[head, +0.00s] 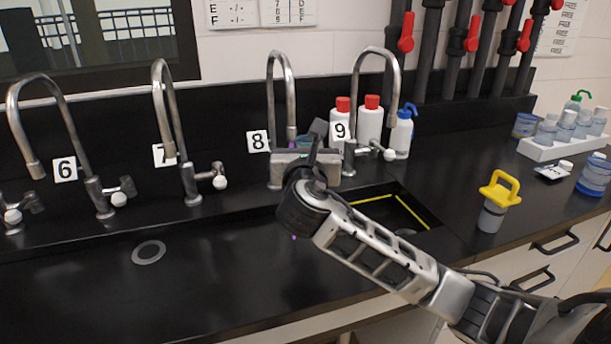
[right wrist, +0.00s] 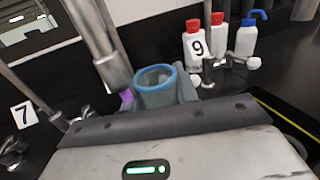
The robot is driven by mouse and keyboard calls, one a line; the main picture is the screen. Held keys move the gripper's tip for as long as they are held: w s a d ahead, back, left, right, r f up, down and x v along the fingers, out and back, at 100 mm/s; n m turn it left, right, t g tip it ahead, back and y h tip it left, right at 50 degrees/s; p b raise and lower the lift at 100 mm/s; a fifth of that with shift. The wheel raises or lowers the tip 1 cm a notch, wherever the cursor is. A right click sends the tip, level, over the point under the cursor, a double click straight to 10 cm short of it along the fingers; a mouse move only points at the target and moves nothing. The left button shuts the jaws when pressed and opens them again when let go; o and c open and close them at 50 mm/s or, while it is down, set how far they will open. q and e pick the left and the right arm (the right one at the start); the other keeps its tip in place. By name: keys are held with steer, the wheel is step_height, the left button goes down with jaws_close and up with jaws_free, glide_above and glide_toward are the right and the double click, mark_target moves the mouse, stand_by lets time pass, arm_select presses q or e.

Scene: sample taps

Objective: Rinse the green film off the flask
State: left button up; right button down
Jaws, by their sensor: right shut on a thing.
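My right gripper (head: 318,142) is at tap 8 (head: 283,90), behind the sink basin. In the right wrist view, it is shut on a small translucent grey vessel with a teal rim (right wrist: 155,88), which I take to be the flask. Its open mouth faces up. A green film cannot be made out clearly against the teal tint. In the head view, the gripper mostly hides the flask, leaving a teal bit (head: 303,141). My left gripper is not in view.
Taps 6 (head: 45,110) and 7 (head: 170,110) stand to the left, tap 9 (head: 375,100) to the right. Red-capped bottles (head: 370,118) and a blue-capped bottle (head: 402,133) stand behind tap 9. A yellow-handled container (head: 493,213) stands right of the yellow-edged basin (head: 415,213).

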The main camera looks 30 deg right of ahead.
steer(key=shift+d, duration=0.1)
steer(key=shift+w+d+p, duration=0.1)
steer(key=shift+d+p, duration=0.35)
steer(key=shift+d, duration=0.05)
steer(key=s+d+p, duration=0.1)
steer(key=s+p, duration=0.2)
steer(key=s, duration=0.4)
steer(key=shift+s+d, duration=0.35)
steer(key=shift+s, duration=0.05)
stand_by(0.4)
stand_by(1.1)
